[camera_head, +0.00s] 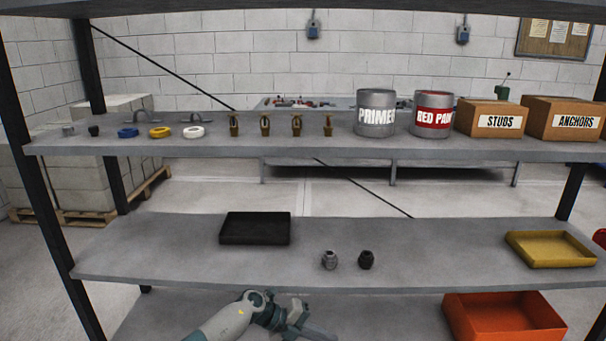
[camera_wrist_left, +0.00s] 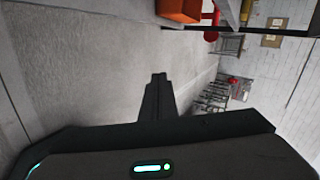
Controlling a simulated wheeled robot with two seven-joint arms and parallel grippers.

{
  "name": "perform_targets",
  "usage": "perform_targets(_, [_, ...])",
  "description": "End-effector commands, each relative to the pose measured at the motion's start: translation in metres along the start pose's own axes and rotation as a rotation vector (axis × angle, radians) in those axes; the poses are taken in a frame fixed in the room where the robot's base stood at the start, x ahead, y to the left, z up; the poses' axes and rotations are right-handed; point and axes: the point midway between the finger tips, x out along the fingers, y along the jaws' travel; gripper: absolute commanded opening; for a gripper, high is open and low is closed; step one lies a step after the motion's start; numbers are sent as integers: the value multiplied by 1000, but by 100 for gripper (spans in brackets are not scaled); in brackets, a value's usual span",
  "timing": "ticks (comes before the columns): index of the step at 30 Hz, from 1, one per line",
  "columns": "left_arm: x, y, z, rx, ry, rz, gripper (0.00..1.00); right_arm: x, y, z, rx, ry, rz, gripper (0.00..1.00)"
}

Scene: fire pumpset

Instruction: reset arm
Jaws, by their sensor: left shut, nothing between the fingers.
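My left arm comes in at the bottom of the head view, in front of the lowest shelf. Its gripper (camera_head: 318,332) points to the right and is partly cut off by the frame's lower edge. In the left wrist view the fingers (camera_wrist_left: 158,78) are together, with nothing between them. The gripper is apart from the objects on the shelves. My right gripper is not in view.
The middle shelf (camera_head: 180,258) bears a black tray (camera_head: 254,229), two small fittings (camera_head: 329,260) and a yellow tray (camera_head: 549,250). An orange bin (camera_head: 503,318) stands low at right. The upper shelf (camera_head: 290,149) holds valves, cans and boxes.

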Motion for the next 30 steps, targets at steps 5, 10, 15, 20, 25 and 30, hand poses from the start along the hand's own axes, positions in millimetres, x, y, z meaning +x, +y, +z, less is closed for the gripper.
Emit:
perform_targets(5, [29,7,-23,-230,-98,-294,0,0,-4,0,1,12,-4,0])
perform_targets(10, [30,37,-28,-499,-242,-513,0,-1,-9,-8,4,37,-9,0])
perform_targets(15, [19,102,-35,-809,-417,-659,0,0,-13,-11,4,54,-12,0])
perform_targets(20, [5,187,-57,-1115,-589,-726,0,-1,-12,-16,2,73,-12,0])
perform_targets(25, [-7,274,-96,-1396,-742,-732,0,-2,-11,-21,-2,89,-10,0])
perform_targets(30, [-16,354,-152,-1651,-870,-697,0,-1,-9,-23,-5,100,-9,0])
